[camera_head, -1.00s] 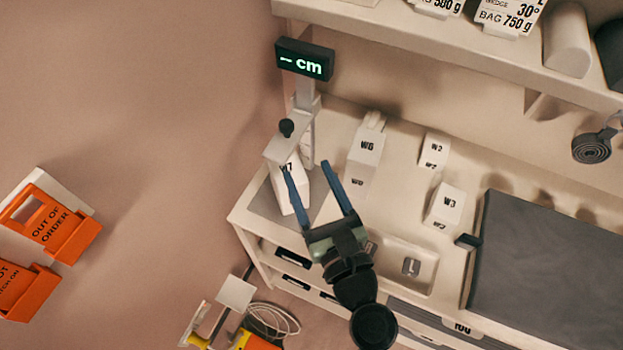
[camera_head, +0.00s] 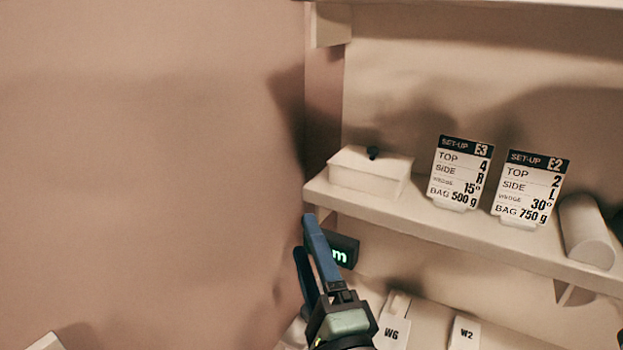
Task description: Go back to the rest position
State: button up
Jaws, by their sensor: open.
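My gripper (camera_head: 306,236) is at the bottom middle of the head view, its two blue fingers pointing up. The fingers are apart with nothing between them. The rest of my arm runs out of the bottom of the picture.
The space left of my gripper, before the bare wall, looks clear.

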jog(key=s+r+n+t+h, duration=0.2)
jog(key=s+r+n+t, duration=0.15)
jog(key=r+n, duration=0.45)
jog(key=s+r+n+t+h, duration=0.2)
jog(key=s+r+n, duration=0.15)
jog(key=r, duration=0.85)
jog(key=s+r+n+t+h, duration=0.2)
jog(key=s+r+n, duration=0.25)
jog(key=r, duration=0.55)
notch_tip(320, 180, down, 47)
jog(key=b, duration=4.7)
jog(key=shift+w+d+r+n, duration=0.15)
jog(key=shift+w+n, duration=0.15)
jog(key=shift+w, duration=0.15)
notch_tip(320, 180, down, 16)
jog(key=s+a+b, duration=0.1)
jog(key=b, duration=1.5)
jog(key=shift+s+a+f, duration=0.2)
jog(key=shift+s, duration=0.15)
